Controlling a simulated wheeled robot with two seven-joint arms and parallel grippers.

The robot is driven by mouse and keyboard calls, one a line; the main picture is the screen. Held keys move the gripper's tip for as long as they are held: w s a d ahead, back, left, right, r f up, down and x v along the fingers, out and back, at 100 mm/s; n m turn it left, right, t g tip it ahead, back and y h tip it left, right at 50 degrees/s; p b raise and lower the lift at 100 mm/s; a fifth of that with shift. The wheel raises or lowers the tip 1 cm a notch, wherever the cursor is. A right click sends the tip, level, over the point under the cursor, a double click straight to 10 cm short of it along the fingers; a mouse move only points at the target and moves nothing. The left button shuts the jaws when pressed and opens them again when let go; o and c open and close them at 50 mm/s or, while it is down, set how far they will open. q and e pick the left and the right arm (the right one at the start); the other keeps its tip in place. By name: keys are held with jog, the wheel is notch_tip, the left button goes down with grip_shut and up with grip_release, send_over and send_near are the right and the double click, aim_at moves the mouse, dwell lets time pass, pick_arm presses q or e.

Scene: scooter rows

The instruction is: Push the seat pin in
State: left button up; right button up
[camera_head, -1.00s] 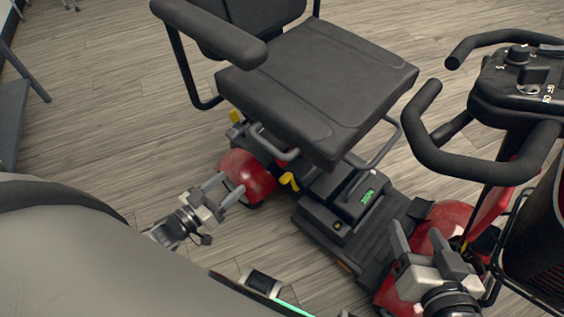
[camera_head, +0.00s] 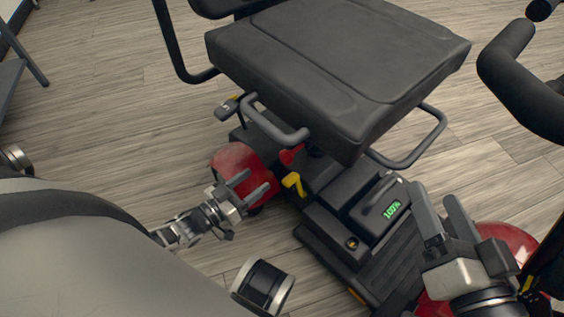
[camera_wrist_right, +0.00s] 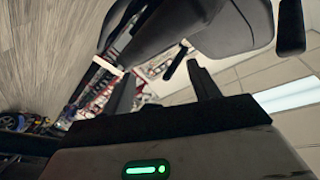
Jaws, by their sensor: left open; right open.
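The scooter's dark seat (camera_head: 340,65) fills the upper middle of the head view. A small red part (camera_head: 290,155) shows below the seat's near edge; it may be the seat pin, but I cannot tell how far in it sits. A yellow lever (camera_head: 293,183) is just below it. My left gripper (camera_head: 257,180) is open and empty, in front of the red rear fender (camera_head: 232,160), left of the yellow lever. My right gripper (camera_head: 434,191) is open and empty, right of the battery box. Its fingers also show in the right wrist view (camera_wrist_right: 160,68), with nothing between them.
The battery box with a green display (camera_head: 391,209) stands on the scooter's deck. Grey metal loops (camera_head: 275,125) stick out below the seat. The handlebar (camera_head: 520,75) is at the right. Wooden floor (camera_head: 110,110) is clear at the left.

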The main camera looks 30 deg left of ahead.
aim_at(283, 160)
pick_arm(q)
jog(key=b+x, duration=0.2)
jog(key=x, duration=0.7)
jog(key=shift+w+d+f+b, duration=0.1)
jog(key=shift+w+f+b, duration=0.05)
jog(key=shift+w+b, duration=0.2)
jog(key=shift+w+d, duration=0.15)
jog(key=shift+w, duration=0.3)
pick_arm(e)
jog(key=shift+w+d+r+n+t+y, duration=0.15)
jog(key=shift+w+r+n+t+y, duration=0.2)
jog(key=shift+r+n+t, duration=0.4)
jog(key=shift+w+d+r+n+t+y, duration=0.25)
jog(key=shift+w+r+n+t, duration=0.2)
jog(key=shift+r, duration=0.55)
jog(key=shift+w+d+r+n+t+y, duration=0.1)
jog(key=shift+w+r+n+t+y, duration=0.35)
jog(key=shift+r, duration=0.45)
